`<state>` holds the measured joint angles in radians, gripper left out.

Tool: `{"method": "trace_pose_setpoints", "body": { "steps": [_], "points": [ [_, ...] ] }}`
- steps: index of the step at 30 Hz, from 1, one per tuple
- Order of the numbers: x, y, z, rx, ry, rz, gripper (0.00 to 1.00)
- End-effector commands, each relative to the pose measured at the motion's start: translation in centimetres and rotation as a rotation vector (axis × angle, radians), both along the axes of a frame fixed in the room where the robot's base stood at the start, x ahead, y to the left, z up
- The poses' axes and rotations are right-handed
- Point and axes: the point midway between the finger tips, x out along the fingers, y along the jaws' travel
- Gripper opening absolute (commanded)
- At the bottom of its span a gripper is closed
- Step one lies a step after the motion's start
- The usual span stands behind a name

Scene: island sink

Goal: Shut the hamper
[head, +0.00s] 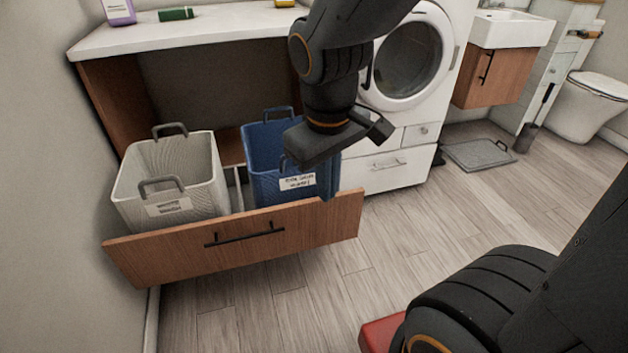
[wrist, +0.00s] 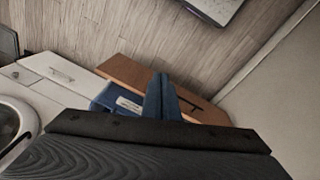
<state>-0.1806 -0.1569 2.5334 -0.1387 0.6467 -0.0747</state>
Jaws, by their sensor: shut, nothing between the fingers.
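The hamper is a pull-out drawer with a brown wooden front (head: 170,257) and a black bar handle (head: 245,235). It stands pulled out from under the white counter. A white basket (head: 200,165) and a blue basket (head: 262,160), both labelled, sit inside it. My gripper (head: 328,197) is shut and empty, pointing down by the blue basket near the right end of the front. In the wrist view, my shut fingers (wrist: 161,76) overlap the brown front (wrist: 130,72), beside the blue basket (wrist: 107,97). I cannot tell whether they touch. My wrist hides part of the blue basket.
The white counter (head: 190,36) holds a purple-and-white bottle (head: 119,12) and a green item (head: 176,14). A washing machine (head: 385,174) stands right of the hamper. A wall (head: 45,180) is close on the left. The floor (head: 290,300) before the drawer is clear.

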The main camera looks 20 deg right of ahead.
Motion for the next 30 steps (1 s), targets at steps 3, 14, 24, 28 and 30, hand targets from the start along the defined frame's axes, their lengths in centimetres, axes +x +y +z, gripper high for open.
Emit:
{"method": "trace_pose_setpoints", "body": {
  "steps": [3, 14, 24, 28, 30],
  "points": [
    [5.2, -5.6, -2.0, -0.098, -0.085, 0.117, 0.00],
    [13.5, -16.0, -10.1, -0.168, -0.283, 0.656, 0.00],
    [11.0, -16.4, -16.3, 0.027, -0.480, 1.029, 0.00],
    [10.4, -16.0, -16.8, 0.062, -0.515, 1.070, 0.00],
    [10.4, -15.8, -17.1, 0.067, -0.520, 1.078, 0.00]
  ]
}}
